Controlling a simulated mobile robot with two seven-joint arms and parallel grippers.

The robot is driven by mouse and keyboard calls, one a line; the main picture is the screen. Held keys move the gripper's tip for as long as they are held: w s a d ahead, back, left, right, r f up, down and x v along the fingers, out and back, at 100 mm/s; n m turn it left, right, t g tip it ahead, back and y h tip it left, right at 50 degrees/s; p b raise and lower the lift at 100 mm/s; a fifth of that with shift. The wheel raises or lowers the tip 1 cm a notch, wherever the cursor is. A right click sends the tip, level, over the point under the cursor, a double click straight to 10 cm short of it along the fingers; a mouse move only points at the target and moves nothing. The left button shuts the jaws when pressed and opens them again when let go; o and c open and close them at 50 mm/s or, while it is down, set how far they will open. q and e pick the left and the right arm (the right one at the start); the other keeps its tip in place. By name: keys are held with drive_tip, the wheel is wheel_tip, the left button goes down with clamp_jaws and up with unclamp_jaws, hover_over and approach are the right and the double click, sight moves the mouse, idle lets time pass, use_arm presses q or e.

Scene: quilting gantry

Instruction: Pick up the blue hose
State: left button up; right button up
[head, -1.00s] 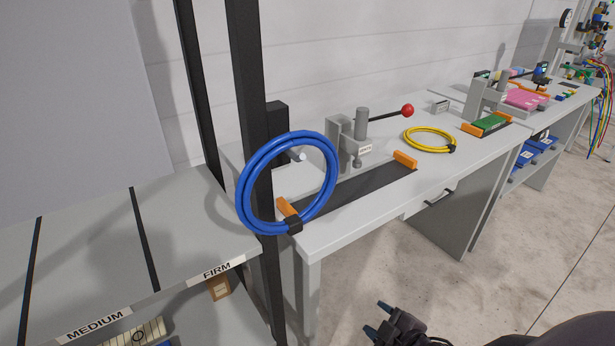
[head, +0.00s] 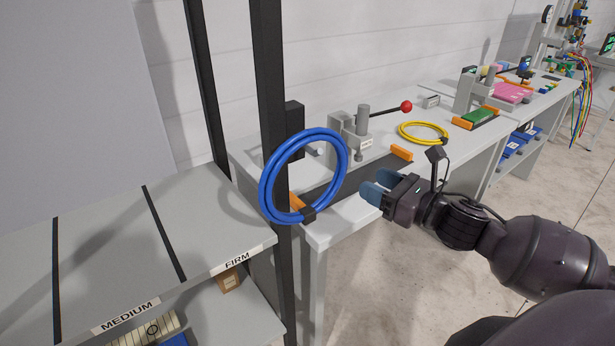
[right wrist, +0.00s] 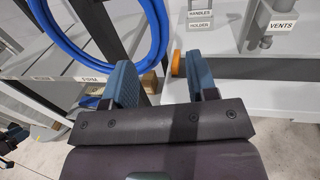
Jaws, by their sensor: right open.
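The blue hose (head: 341,171) is a coiled ring with a black band at its bottom. It hangs upright on a peg at the black post, beside the grey bench. It also shows in the right wrist view (right wrist: 75,50), at the upper left, cut off by the top edge. My right gripper (head: 366,191) is open and empty, a little to the right of the hose and apart from it. In the right wrist view its two blue fingers (right wrist: 160,85) are spread, with the hose beyond and left of them. My left gripper is not in the head view.
A black post (head: 270,90) stands behind the hose. The grey bench (head: 335,222) carries a red-knobbed lever clamp (head: 362,125), orange blocks (head: 401,152) and a yellow hose coil (head: 440,141). A grey shelf labelled FIRM (head: 237,260) is at left. Floor at right is open.

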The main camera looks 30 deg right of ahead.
sight(338, 164)
drive_tip(key=x, duration=0.6)
drive_tip(key=p+x, duration=0.1)
drive_tip(key=x, duration=0.2)
drive_tip(key=shift+w+a+r, duration=0.25)
drive_tip(key=shift+a+r, duration=0.1)
drive_tip(key=shift+w+a+f, duration=0.1)
drive_tip(key=shift+w+a, duration=0.05)
drive_tip(key=shift+w, duration=0.4)
drive_tip(key=c, duration=0.9)
clamp_jaws()
